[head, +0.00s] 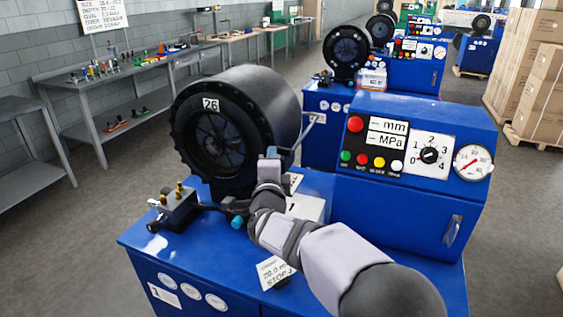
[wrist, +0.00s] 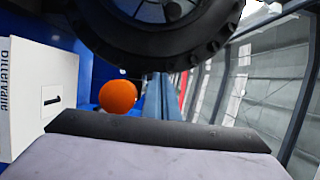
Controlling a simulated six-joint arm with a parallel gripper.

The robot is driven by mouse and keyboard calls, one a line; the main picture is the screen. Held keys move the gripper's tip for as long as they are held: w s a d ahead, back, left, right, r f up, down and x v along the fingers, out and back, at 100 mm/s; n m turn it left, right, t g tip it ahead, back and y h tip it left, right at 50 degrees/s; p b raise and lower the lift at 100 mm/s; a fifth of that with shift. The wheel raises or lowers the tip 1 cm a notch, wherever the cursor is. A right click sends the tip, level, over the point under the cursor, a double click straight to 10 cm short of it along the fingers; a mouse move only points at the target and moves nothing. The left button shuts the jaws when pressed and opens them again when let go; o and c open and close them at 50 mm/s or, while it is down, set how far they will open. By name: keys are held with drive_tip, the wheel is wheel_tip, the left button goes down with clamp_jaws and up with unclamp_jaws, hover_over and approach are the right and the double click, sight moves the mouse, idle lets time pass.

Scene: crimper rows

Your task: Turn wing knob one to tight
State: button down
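I cannot make out a wing knob for certain in either view. The nearest blue crimper carries a plate reading 1 (head: 165,295). A block with brass fittings (head: 180,198) stands on its top at the front left. My gripper (head: 271,153) is raised in front of the right side of the big black crimping head (head: 205,145), marked 26. Its fingers are too small and covered to show whether they are open. In the wrist view an orange ball (wrist: 117,97) shows beyond my wrist, beside a white box (wrist: 38,95).
The control box right of the head has buttons (head: 355,124), a black dial (head: 429,155) and a round gauge (head: 472,162). A white card (head: 272,272) lies near my arm. More crimpers (head: 347,55) stand behind. A workbench (head: 110,75) runs along the left wall.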

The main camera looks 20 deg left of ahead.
idle(0.4)
drive_tip(key=s+b, duration=0.4)
drive_tip(key=s, duration=1)
drive_tip(key=shift+a, duration=0.1)
